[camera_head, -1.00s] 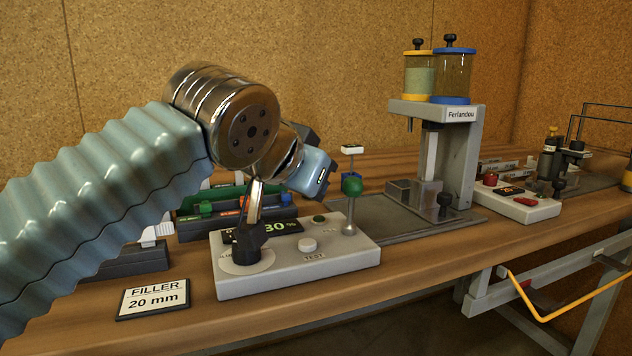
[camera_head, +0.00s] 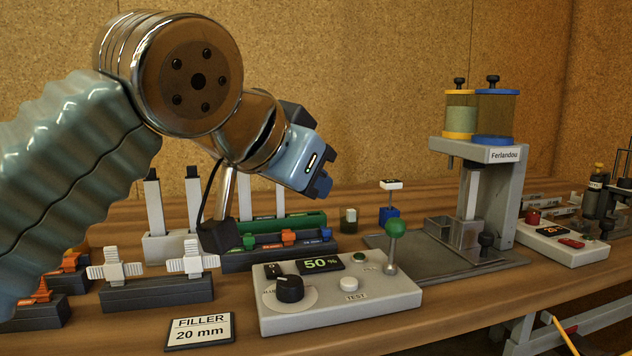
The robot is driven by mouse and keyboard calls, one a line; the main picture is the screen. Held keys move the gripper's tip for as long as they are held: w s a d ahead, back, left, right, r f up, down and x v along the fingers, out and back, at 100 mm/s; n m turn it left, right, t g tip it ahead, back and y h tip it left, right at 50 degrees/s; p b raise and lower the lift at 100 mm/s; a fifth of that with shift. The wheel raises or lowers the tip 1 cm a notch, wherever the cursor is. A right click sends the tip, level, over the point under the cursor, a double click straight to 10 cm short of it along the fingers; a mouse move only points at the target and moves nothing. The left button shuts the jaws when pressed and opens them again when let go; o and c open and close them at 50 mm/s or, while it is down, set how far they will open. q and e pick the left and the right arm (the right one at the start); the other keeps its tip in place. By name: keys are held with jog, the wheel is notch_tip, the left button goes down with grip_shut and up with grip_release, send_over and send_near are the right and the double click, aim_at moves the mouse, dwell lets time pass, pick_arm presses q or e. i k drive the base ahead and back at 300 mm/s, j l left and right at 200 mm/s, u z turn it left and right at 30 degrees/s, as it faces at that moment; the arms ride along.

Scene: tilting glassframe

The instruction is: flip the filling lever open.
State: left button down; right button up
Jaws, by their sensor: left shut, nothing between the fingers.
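The filling lever is a thin metal stem with a green ball (camera_head: 394,228), standing nearly upright at the right end of the pale control box (camera_head: 340,312). The box also carries a black dial (camera_head: 290,288), a lit display (camera_head: 319,263) reading 50 % and a white TEST button (camera_head: 349,284). My left gripper (camera_head: 215,237) is shut and empty. Its dark tip hangs behind and to the left of the box, clear of the dial and well apart from the lever. My right gripper is out of view.
A FILLER 20 mm card (camera_head: 199,331) lies at the front left. Racks with white pieces (camera_head: 157,295) and coloured pieces (camera_head: 279,254) stand left of and behind the box. The Ferlandou dispenser (camera_head: 505,155) stands at the right. The wood in front of the box is clear.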

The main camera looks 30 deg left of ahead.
aim_at(395, 227)
jog(key=k+l, duration=0.1)
jog(key=k, duration=0.9)
